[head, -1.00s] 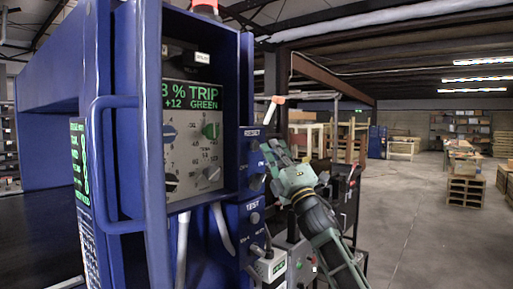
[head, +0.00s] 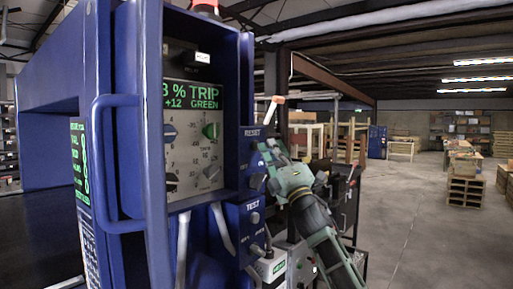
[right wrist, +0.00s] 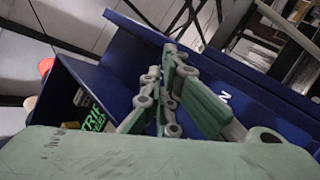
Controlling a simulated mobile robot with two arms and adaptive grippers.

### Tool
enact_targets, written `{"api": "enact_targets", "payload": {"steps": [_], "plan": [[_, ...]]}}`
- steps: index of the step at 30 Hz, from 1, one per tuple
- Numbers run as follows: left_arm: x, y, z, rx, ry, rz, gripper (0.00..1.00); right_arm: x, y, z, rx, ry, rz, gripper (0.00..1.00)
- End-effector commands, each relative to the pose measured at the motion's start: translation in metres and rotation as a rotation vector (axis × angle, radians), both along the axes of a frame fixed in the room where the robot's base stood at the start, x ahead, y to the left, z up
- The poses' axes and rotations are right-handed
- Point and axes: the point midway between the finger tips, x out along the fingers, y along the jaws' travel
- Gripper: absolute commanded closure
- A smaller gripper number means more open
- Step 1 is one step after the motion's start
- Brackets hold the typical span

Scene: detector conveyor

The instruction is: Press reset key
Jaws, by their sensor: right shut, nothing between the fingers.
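The reset key sits on the blue control box under the white RESET label (head: 252,132) in the head view. A round button (head: 254,145) shows just below that label, and a dark knob (head: 257,181) lower on the same panel. My right gripper (head: 267,150) is at the right edge of this panel, its fingers shut and empty, pointing up and left close to the button. I cannot tell whether the fingertips touch it. In the right wrist view, the shut fingers (right wrist: 163,98) point at the blue housing and hide the key. My left gripper is not in view.
The blue cabinet (head: 150,130) with its side handle stands at left. Its green display (head: 191,95) reads TRIP and GREEN. A TEST panel (head: 252,214) lies below the reset panel. Open floor (head: 430,220) extends right, with pallets (head: 465,192) farther off.

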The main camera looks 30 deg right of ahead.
Motion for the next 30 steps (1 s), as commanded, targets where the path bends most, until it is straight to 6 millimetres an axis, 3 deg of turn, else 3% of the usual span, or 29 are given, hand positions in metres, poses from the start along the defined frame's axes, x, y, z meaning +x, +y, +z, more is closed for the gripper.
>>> {"api": "enact_targets", "payload": {"steps": [30], "plan": [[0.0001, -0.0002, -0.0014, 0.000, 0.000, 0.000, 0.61, 0.0081, 0.0033, 0.0005, -0.001, -0.001, 0.000, 1.00]]}}
